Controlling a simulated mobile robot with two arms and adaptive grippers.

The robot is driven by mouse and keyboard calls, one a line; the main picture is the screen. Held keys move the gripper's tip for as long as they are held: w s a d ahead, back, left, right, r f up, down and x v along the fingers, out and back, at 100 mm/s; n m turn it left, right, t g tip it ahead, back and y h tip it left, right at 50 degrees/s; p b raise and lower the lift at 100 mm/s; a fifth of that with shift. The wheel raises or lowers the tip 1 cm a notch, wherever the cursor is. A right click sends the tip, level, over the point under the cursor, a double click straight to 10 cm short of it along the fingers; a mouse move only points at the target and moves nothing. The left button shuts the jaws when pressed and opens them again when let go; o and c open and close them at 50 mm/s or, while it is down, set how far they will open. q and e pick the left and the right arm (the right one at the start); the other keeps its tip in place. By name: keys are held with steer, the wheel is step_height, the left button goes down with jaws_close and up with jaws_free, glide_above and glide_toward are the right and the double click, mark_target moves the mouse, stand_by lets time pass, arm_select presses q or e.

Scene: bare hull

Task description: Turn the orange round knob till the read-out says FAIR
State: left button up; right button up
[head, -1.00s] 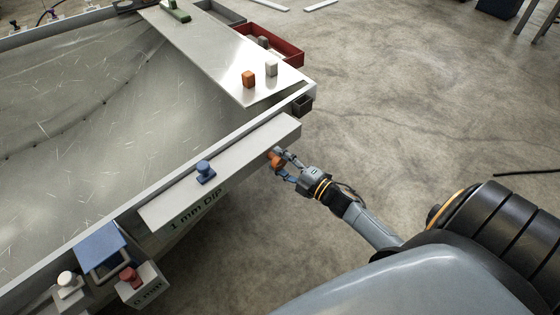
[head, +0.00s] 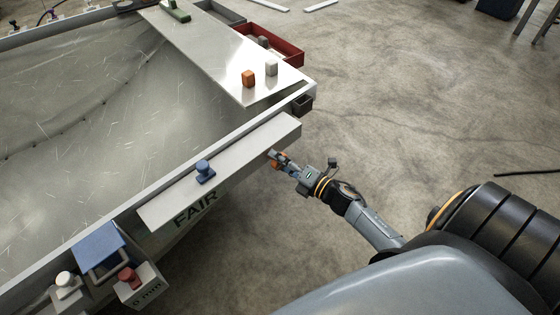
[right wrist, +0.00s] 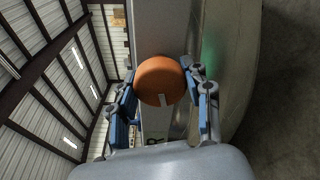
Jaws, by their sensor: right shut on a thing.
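The orange round knob (right wrist: 161,80) sits on the side of the long grey bar at the table's edge. In the head view my right gripper (head: 279,160) is shut on the knob, which is mostly hidden by the fingers. The read-out (head: 196,208) on the front of the bar says FAIR. My left gripper is not in view.
A blue knob (head: 205,171) stands on top of the bar. A red knob (head: 130,277) and a white knob (head: 66,284) are at the lower left. Orange and white blocks stand on a pale plate (head: 222,50).

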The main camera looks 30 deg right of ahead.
stand_by(0.3)
steer(key=o, duration=1.1)
steer(key=shift+o, duration=0.2)
steer(key=v, duration=1.2)
